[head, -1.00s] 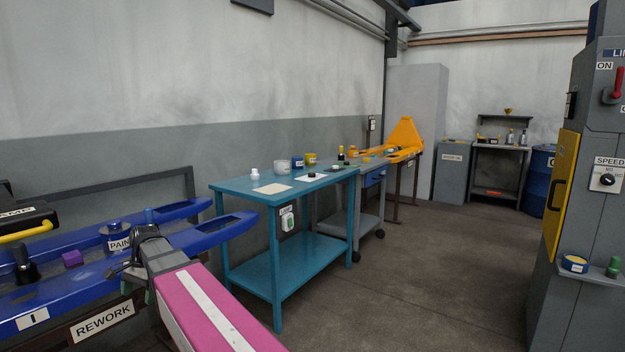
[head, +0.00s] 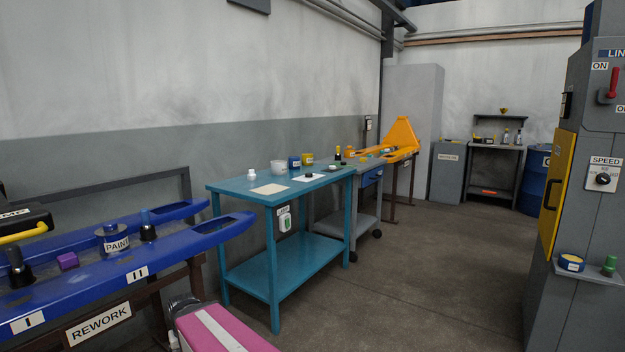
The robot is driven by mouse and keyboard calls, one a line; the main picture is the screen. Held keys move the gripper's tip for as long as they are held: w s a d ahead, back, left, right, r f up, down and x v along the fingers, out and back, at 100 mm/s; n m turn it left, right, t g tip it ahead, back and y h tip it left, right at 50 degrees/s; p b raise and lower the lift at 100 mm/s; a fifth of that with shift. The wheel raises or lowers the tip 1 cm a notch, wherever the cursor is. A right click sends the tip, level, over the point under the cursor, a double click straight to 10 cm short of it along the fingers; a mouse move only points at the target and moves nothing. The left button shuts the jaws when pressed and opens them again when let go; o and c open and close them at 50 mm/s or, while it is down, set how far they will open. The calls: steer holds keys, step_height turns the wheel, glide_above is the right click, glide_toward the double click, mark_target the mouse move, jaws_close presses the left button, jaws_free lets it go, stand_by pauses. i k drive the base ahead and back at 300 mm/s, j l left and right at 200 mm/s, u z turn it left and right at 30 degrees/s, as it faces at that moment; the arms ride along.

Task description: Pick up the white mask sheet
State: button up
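A flat white sheet (head: 299,179) lies on the top of the teal table (head: 235,186), with a small dark round thing on it. A second flat sheet (head: 270,189), cream or beige, lies nearer the table's front left. Both are far from my gripper (head: 181,304), which is low in the picture, left of the table's legs. Only a small grey part of my gripper shows beyond my pink arm link. Its fingers are too hidden to tell open from shut.
A blue rework rack (head: 190,243) is at left, a grey machine cabinet (head: 585,215) at right. The floor between is clear.

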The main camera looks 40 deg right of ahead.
mark_target(307, 177)
steer(key=i+l+z, duration=0.15)
steer(key=z, duration=0.35)
steer(key=i+z, duration=0.65)
steer(key=z, duration=0.3)
